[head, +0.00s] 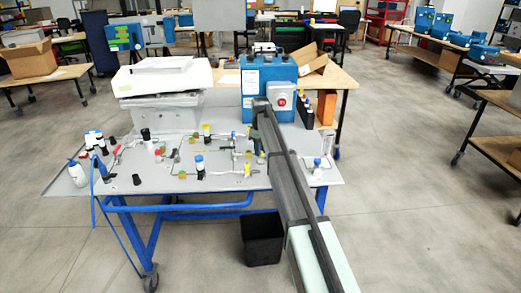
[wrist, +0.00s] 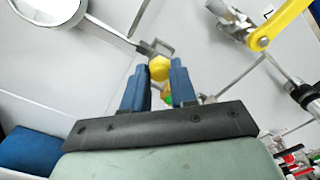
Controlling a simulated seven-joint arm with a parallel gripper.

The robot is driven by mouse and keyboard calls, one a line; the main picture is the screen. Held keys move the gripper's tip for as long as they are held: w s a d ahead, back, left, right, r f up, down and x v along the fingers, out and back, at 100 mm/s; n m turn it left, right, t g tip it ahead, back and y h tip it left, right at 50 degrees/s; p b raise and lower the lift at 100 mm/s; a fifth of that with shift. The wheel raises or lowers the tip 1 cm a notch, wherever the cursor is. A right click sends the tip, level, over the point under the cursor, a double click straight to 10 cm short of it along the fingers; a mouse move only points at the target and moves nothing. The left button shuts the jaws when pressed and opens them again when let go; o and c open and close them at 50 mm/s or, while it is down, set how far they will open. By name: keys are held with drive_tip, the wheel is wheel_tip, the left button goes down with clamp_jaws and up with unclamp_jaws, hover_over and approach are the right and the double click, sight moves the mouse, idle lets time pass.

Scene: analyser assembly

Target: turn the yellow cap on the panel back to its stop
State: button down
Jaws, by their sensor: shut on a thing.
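The yellow cap (wrist: 159,69) shows in the wrist view between the tips of my gripper's two blue fingers. My gripper (wrist: 158,76) is shut on the cap, with one finger on each side. A small green part (wrist: 168,100) shows between the fingers below the cap, partly hidden. A grey metal bracket (wrist: 158,47) lies just beyond the cap. The pale panel (wrist: 110,58) spreads around it. In the head view my arm reaches over the right part of the panel (head: 140,183), and I cannot clearly make out the held cap there.
A yellow lever (wrist: 284,22) stands right of my gripper, and a round white-faced part (wrist: 48,8) is at upper left. In the head view a blue box (head: 262,72) and a white machine (head: 150,82) stand behind the panel. A black bin (head: 262,240) is on the floor.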

drive_tip(key=m, duration=0.5)
drive_tip(key=shift+m, duration=0.3)
drive_tip(key=m, duration=0.9)
drive_tip(key=shift+m, duration=0.4)
drive_tip(key=m, duration=0.4)
drive_tip(key=shift+m, duration=0.3)
drive_tip(key=c, duration=0.9)
unclamp_jaws()
